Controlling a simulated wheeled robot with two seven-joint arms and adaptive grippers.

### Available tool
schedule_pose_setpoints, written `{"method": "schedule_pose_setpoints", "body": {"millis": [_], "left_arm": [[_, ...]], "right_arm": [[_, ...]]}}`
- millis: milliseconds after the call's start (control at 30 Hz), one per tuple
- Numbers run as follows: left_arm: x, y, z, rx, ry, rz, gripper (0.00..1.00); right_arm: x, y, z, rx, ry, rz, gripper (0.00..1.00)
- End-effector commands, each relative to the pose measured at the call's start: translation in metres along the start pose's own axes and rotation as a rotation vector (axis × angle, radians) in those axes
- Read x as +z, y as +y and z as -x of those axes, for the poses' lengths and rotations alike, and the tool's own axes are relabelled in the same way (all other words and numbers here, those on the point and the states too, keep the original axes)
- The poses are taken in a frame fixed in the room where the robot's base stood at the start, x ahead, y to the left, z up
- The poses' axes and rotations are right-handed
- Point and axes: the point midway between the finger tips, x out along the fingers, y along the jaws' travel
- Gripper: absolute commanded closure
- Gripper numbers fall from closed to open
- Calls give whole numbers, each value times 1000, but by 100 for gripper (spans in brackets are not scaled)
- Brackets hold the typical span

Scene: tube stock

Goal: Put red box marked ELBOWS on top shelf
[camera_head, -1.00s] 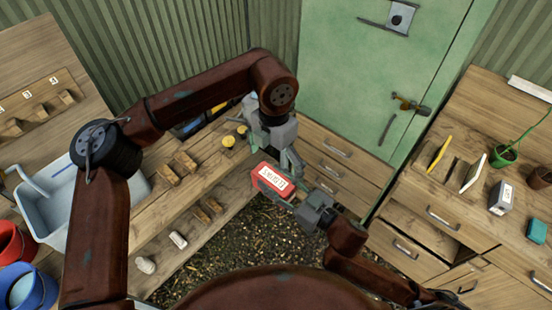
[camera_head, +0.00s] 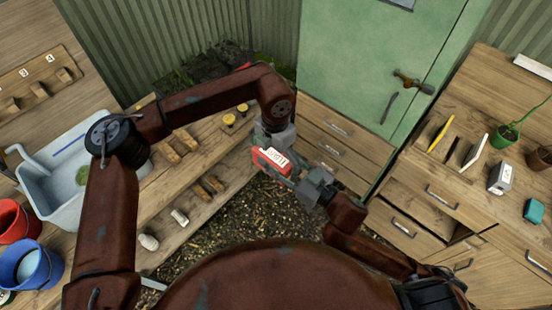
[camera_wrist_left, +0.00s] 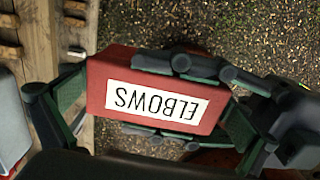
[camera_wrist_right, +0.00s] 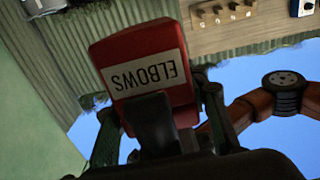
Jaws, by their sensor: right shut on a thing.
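The red box (camera_head: 257,158) with a white ELBOWS label is held in the air between my two grippers, above the gravel floor. My right gripper (camera_head: 297,180) is shut on it. My left gripper (camera_head: 273,146) is at the box from the far side. In the left wrist view the box (camera_wrist_left: 105,85) lies between the left fingers, one at each end, and they look spread around it. The label reads upside down there. In the right wrist view the box (camera_wrist_right: 130,42) is tilted, with a dark part covering its lower middle. I cannot make out a top shelf.
A green cabinet (camera_head: 350,60) stands behind, with drawers (camera_head: 335,128) beside it. A right-hand bench (camera_head: 460,165) holds plants and small items. The left bench (camera_head: 185,215) carries wooden blocks and a grey tub (camera_head: 45,190). Red (camera_head: 18,222) and blue (camera_head: 38,268) buckets stand at left.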

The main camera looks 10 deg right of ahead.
Motion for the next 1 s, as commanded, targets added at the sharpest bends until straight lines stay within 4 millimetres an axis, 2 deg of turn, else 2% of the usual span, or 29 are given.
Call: {"method": "schedule_pose_setpoints", "body": {"millis": [67,567,600,867,1000], "left_arm": [[0,0,0,0,0,0,6],[0,-3,0,-5,2,-4,40],[0,-3,0,-6,1,-5,41],[0,-2,1,-3,0,-2,41],[0,-1,1,-2,0,-1,41]], "right_arm": [[-1,0,0,-1,3,1,93],[-3,0,0,-1,7,2,93],[-3,0,0,-1,7,2,57],[-1,0,0,-1,3,1,39],[-1,0,0,0,2,1,38]]}}
